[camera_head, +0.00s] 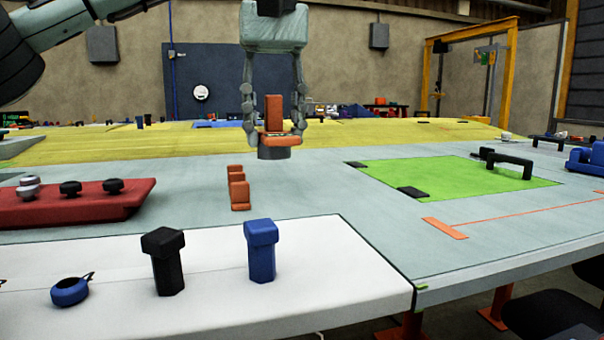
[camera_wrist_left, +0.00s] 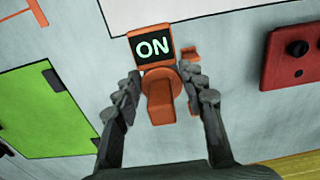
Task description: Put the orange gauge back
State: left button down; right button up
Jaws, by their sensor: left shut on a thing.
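The orange gauge (camera_head: 274,108) has an upright orange grip, an orange collar and a dark round base. My left gripper (camera_head: 273,122) is shut on it, with a finger on each side, and holds it in the air above the grey table. In the left wrist view the gauge (camera_wrist_left: 160,98) sits between the fingertips (camera_wrist_left: 162,92), with a lit screen reading "ON" at its far side. A small orange rest (camera_head: 238,190) with raised ends stands on the table, nearer the head camera than the gauge. Part of an orange piece shows beside the screen (camera_wrist_left: 190,53). My right gripper is out of view.
A red tray (camera_head: 110,205) with dark knobs lies at left. A white panel (camera_head: 215,300) in front bears a black peg (camera_head: 164,262), a blue peg (camera_head: 261,250) and a blue ring (camera_head: 70,291). A green mat (camera_head: 460,178) lies at right. Grey table around the rest is clear.

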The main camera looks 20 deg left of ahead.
pick_arm(q)
jog(key=w+d+f, duration=0.2)
jog(key=w, duration=0.1)
jog(key=w+d+f, duration=0.1)
jog(key=shift+w, duration=0.15)
jog(key=shift+w+d+f, duration=0.1)
jog(key=shift+f, duration=2)
jog(key=c, duration=0.9)
grip_release()
notch_tip(320, 180, up, 12)
